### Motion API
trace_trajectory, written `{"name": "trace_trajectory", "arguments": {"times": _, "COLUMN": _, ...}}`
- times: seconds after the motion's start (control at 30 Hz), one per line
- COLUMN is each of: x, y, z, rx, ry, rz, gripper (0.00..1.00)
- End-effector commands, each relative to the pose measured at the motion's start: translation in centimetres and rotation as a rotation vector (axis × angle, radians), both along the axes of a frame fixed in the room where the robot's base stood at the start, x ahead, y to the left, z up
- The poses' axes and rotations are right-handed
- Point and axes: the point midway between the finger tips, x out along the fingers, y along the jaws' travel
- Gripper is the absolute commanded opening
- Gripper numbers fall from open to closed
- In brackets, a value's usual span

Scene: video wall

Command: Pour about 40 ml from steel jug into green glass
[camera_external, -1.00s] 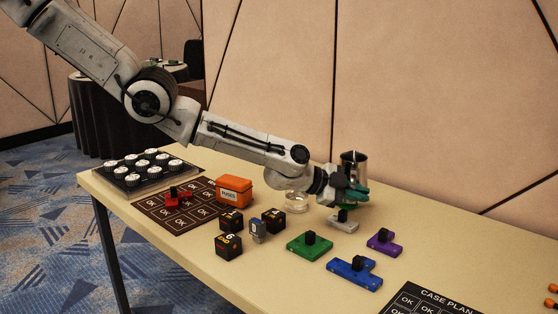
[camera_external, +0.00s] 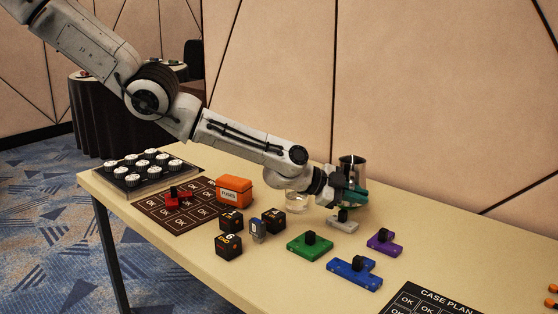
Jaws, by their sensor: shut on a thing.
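The steel jug (camera_external: 353,170) stands upright behind my gripper near the far edge of the table. My gripper (camera_external: 356,194), with teal fingers, is shut on the jug and covers its lower part. I cannot tell whether the jug's base touches the table. A bit of green shows low beside the fingers, but I cannot tell whether it is the green glass. A clear glass dish (camera_external: 296,203) sits left of my gripper, partly behind my arm.
A grey piece (camera_external: 342,224) with a black knob lies just in front of my gripper. Green (camera_external: 310,245), blue (camera_external: 354,272) and purple (camera_external: 383,243) knobbed pieces lie nearer. Dark cubes and an orange fuses box (camera_external: 234,191) stand left.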

Motion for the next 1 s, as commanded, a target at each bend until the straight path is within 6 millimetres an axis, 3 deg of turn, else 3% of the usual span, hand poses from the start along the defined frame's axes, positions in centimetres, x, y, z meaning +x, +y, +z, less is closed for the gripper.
{"name": "trace_trajectory", "arguments": {"times": 0.67, "x": 2.8, "y": -0.6, "z": 3.0, "rx": 0.083, "ry": 0.412, "rz": 0.000, "gripper": 0.00}}
{"name": "trace_trajectory", "arguments": {"times": 1.0, "x": 4.7, "y": -1.0, "z": 5.9, "rx": 0.130, "ry": 0.628, "rz": -0.002, "gripper": 0.00}}
